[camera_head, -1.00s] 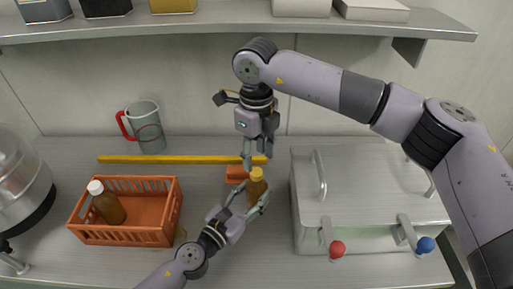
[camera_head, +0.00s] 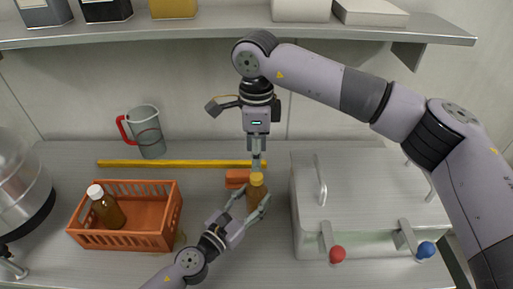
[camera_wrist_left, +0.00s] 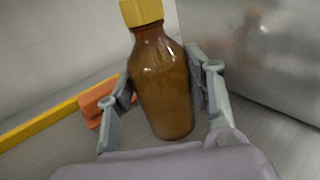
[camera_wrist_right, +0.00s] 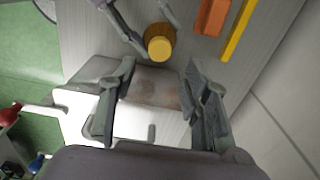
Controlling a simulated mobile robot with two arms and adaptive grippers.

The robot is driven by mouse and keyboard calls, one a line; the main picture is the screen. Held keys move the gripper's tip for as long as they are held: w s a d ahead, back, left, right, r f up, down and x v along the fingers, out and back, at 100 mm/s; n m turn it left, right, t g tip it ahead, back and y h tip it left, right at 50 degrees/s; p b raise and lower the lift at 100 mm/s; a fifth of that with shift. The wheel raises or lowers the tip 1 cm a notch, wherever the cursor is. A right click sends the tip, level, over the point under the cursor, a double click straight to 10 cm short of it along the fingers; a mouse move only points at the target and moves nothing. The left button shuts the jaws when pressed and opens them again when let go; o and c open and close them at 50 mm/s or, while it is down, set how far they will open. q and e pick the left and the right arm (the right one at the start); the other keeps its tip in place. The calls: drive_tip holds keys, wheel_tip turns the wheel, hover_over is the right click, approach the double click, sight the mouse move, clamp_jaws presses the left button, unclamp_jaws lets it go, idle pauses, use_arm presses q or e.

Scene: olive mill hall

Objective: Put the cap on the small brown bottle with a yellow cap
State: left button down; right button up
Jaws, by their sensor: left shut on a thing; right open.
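The small brown bottle (camera_head: 257,195) stands upright on the bench, with its yellow cap (camera_head: 257,179) sitting on its neck. My left gripper (camera_head: 252,204) is shut on the bottle's body from the front left; the left wrist view shows the brown glass (camera_wrist_left: 163,85) between its fingers. My right gripper (camera_head: 256,166) points down just above and behind the cap, open and empty. In the right wrist view the cap (camera_wrist_right: 160,45) lies just beyond the open fingertips, not between them. Whether the cap is fully seated cannot be told.
An orange block (camera_head: 236,177) lies behind the bottle, near a yellow strip (camera_head: 180,163). An orange crate (camera_head: 124,240) at left holds a white-capped brown bottle (camera_head: 106,208). A metal box (camera_head: 370,185) stands close on the right. A red-handled jug (camera_head: 147,132) stands at the back.

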sight(257, 175)
wheel_tip(257, 175, down, 7)
drive_tip(key=shift+f, duration=0.2)
drive_tip(key=shift+c, duration=0.3)
clamp_jaws()
idle(0.4)
drive_tip(key=shift+o, duration=1)
unclamp_jaws()
drive_tip(key=shift+r, duration=0.1)
wheel_tip(257, 175, up, 12)
